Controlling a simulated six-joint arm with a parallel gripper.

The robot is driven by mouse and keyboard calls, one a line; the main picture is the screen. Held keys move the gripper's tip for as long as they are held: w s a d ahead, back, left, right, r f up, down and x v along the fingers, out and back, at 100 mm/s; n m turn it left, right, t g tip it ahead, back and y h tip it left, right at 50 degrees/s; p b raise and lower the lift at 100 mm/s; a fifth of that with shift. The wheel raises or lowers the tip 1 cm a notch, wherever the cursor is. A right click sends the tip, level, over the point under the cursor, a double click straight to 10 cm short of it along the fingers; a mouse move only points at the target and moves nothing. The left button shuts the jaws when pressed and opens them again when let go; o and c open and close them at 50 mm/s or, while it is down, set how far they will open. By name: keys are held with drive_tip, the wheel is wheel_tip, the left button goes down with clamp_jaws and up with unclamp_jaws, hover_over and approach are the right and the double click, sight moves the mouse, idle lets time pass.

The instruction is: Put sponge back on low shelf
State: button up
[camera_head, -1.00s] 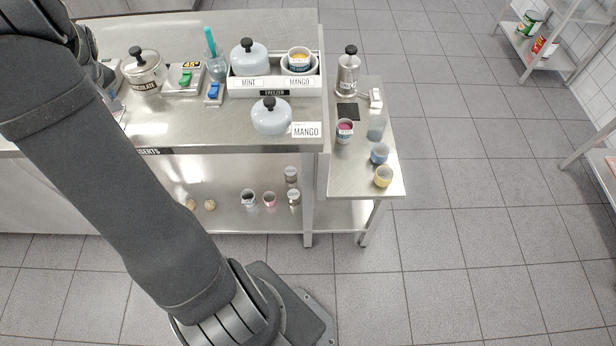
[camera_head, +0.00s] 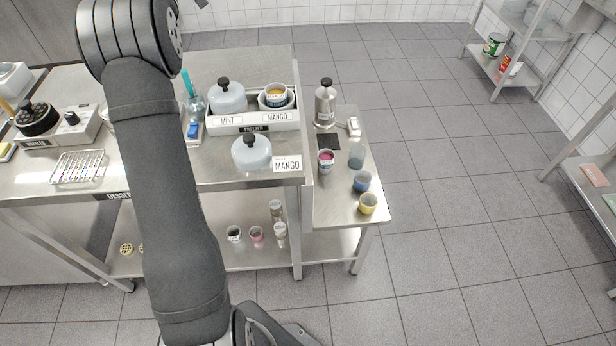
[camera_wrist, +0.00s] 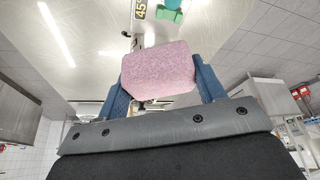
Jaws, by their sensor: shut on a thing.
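A pink speckled sponge (camera_wrist: 158,72) sits between the two blue fingers of my gripper (camera_wrist: 160,88) in the wrist view. The fingers are shut on its left and right sides, and it is held up clear of any surface. At the right edge, a metal rack's shelf (camera_head: 588,160) carries a flat pink block and a green one, perhaps sponges. Another rack at the upper right has a low shelf (camera_head: 481,62) with cans.
A steel counter (camera_head: 225,168) with labelled pots and a freezer tray stands at left. A small side table (camera_head: 335,205) holds a bottle and several cups. Open tiled floor (camera_head: 450,200) lies between these and the right-hand racks.

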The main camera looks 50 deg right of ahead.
drive_tip(key=s+d+f+m+t, duration=0.1)
drive_tip(key=s+d+f+m, duration=0.1)
drive_tip(key=s+d, duration=0.8)
drive_tip(key=s+d+f+m, duration=0.2)
drive_tip(key=s+d+f, duration=0.1)
drive_tip(key=s+d, duration=0.65)
drive_tip(key=s+d+f+m+t+h, duration=0.1)
drive_tip(key=s+d+f+m, duration=0.1)
drive_tip(key=s+f, duration=0.4)
drive_tip(key=s+d+f+m+h, duration=0.15)
drive_tip(key=s+f, duration=0.25)
drive_tip(key=s, duration=0.5)
drive_tip(key=s+a+f+m+t+h, duration=0.1)
drive_tip(key=s+a+f+m, duration=0.2)
drive_tip(key=s+a+f, duration=0.55)
drive_tip(key=s+a+f+m+h, duration=0.1)
drive_tip(key=s+a+f+m, duration=0.25)
drive_tip(key=s+f, duration=0.95)
hover_over(329, 209)
drive_tip(key=s, duration=0.2)
drive_tip(key=f, duration=0.7)
drive_tip(key=shift+w, duration=0.25)
drive_tip(key=shift+f, duration=1.95)
drive_tip(key=shift+f, duration=0.15)
